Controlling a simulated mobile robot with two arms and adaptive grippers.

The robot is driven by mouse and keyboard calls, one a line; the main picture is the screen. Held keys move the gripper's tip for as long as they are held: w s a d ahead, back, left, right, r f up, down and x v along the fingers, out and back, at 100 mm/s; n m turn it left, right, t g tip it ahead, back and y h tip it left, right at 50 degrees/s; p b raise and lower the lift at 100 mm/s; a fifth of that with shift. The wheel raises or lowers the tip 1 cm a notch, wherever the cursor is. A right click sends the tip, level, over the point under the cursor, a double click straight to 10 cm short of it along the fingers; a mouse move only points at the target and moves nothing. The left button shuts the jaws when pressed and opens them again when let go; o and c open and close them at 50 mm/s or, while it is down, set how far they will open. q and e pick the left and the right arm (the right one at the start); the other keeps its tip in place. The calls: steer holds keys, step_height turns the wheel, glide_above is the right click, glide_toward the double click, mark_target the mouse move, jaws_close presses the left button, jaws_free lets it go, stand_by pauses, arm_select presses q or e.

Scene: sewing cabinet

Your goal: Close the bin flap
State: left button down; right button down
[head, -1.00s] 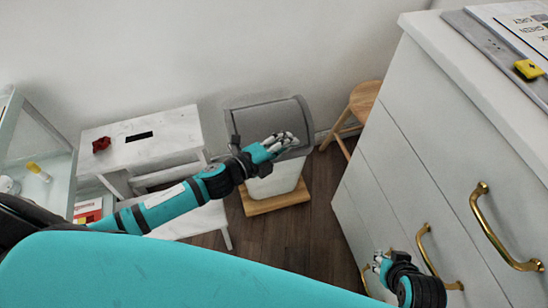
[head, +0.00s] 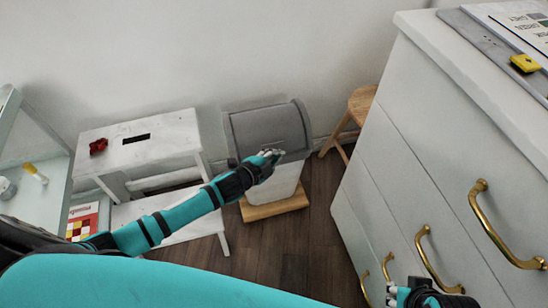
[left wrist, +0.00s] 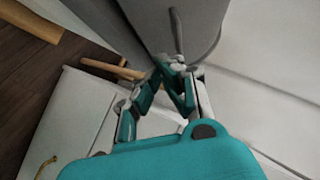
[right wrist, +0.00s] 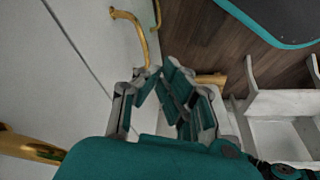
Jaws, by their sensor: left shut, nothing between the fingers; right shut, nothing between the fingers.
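The bin (head: 288,178) has a pale body and a grey rounded hood. Its grey flap (head: 268,128) forms the front slope of the hood and looks lowered; I cannot tell whether it sits fully shut. The flap also shows in the left wrist view (left wrist: 208,22), with a dark grey bar handle (left wrist: 178,32) on it. My left gripper (head: 274,155) is shut and empty at the flap's lower front, by the handle; contact is unclear. My right gripper (head: 393,291) is shut and empty beside the drawer cabinet, low in the head view.
The bin stands on a wooden base (head: 276,207). A white step stool (head: 165,150) with a red item (head: 98,146) is at its left. A wooden stool (head: 360,103) is at its right. The white drawer cabinet (head: 400,150) with brass handles (head: 497,232) fills the right.

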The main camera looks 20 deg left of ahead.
arm_select(q)
steer(key=shift+w+a+f, duration=0.4)
steer(key=shift+w+f, duration=0.15)
steer(key=shift+w, duration=0.1)
arm_select(e)
steer(key=shift+f, duration=0.35)
